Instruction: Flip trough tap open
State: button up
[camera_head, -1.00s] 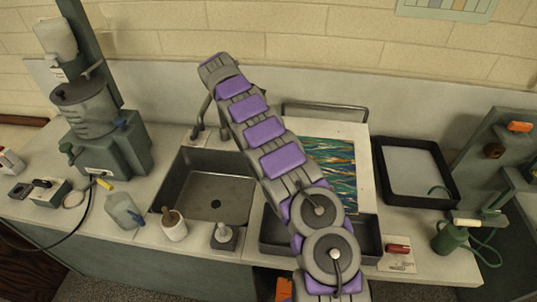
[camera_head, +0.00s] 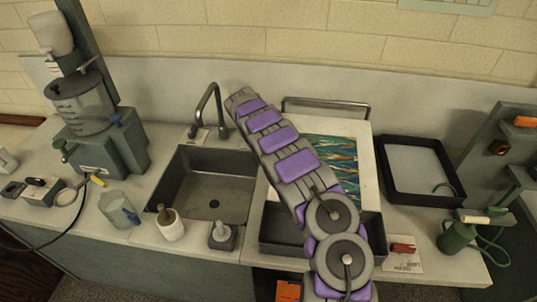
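A grey gooseneck tap (camera_head: 208,108) stands at the back of the dark sink (camera_head: 163,190). A dark trough (camera_head: 268,250) lies right of the sink, partly covered by my arm. A small red handle (camera_head: 403,247) sits on a white labelled card (camera_head: 405,263) right of the trough; its label is too small to read. I cannot tell which of these is the trough tap, or whether it is open. My arm crosses the middle of the view, its far visible end right of the gooseneck tap. My gripper does not show.
A marbled sheet (camera_head: 340,150) lies on a white board behind the trough. A black tray (camera_head: 388,180) is to its right. A mixer with a clear vessel (camera_head: 82,103) stands left, a green can (camera_head: 457,236) right. A clear bottle (camera_head: 117,208) and white pot (camera_head: 168,227) line the front.

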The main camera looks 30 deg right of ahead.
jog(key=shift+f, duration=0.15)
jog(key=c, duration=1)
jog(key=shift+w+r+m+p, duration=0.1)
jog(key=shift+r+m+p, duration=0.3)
jog(key=shift+p, duration=0.55)
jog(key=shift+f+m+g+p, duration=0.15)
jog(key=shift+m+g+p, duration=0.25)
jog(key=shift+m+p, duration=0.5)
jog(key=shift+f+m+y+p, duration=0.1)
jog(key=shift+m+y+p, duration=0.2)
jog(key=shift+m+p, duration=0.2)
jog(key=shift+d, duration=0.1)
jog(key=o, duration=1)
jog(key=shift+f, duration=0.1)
